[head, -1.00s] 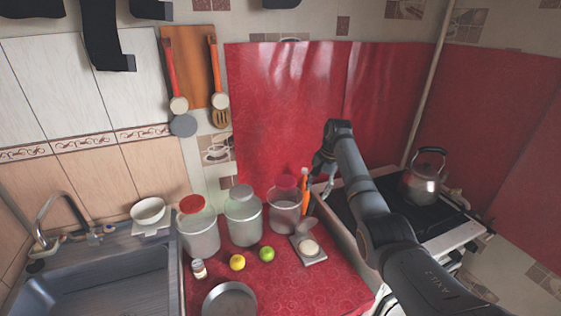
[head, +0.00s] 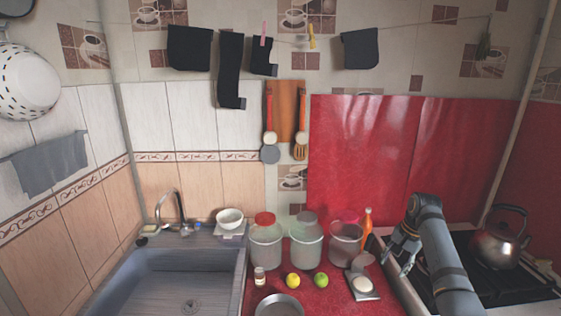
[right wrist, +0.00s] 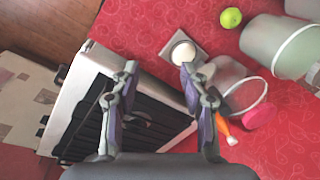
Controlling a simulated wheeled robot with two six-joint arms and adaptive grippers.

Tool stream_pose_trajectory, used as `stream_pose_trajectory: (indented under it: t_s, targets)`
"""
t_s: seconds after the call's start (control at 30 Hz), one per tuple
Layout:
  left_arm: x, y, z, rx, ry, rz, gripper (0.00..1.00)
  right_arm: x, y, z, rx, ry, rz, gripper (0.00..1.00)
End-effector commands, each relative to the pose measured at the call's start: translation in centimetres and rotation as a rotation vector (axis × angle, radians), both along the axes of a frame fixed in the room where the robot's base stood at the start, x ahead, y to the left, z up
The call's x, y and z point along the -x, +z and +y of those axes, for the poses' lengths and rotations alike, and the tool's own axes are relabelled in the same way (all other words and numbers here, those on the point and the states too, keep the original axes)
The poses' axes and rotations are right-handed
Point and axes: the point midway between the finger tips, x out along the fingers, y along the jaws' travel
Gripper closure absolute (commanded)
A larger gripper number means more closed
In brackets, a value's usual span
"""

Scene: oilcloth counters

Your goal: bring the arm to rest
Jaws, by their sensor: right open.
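My right gripper (head: 400,250) shows at the right of the head view, with its arm coming in from the lower right. It is open and empty, above the gap between the red counter and the stove. In the right wrist view its two fingers (right wrist: 158,85) stand apart with the stove's edge and the red cloth below. My left gripper shows in neither view now.
A kettle (head: 500,240) stands on the stove (head: 480,285). A sink (head: 170,280) lies left.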

Motion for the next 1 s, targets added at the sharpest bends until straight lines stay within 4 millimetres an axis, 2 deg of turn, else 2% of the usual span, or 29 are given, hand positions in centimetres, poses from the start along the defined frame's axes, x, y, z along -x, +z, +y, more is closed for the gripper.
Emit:
stream_pose_trajectory:
  t_s: [0.07, 0.17, 0.37, 0.47, 0.57, 0.7, 0.8, 1.0]
  targets:
    - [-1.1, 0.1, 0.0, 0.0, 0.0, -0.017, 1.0, 0.6, -1.4, 0.3, 0.02, 0.028, -0.002, 0.55]
    - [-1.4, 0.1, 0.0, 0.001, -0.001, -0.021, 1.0, 1.4, -3.3, 0.7, 0.049, 0.074, -0.01, 0.55]
    - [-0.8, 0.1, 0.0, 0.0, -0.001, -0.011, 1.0, 4.5, -8.0, 2.0, 0.12, 0.202, -0.028, 0.55]
    - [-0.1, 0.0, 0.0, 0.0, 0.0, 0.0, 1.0, 7.0, -10.6, 3.0, 0.161, 0.288, -0.04, 0.55]
    - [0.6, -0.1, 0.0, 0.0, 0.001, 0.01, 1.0, 10.8, -13.5, 4.4, 0.205, 0.398, -0.058, 0.55]
    - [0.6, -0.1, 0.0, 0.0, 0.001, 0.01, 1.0, 18.0, -16.1, 6.7, 0.267, 0.576, -0.092, 0.55]
    - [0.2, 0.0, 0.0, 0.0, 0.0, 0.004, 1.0, 21.9, -16.4, 7.8, 0.297, 0.665, -0.116, 0.55]
    - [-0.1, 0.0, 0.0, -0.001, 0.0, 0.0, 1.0, 27.6, -15.7, 9.1, 0.332, 0.778, -0.146, 0.55]
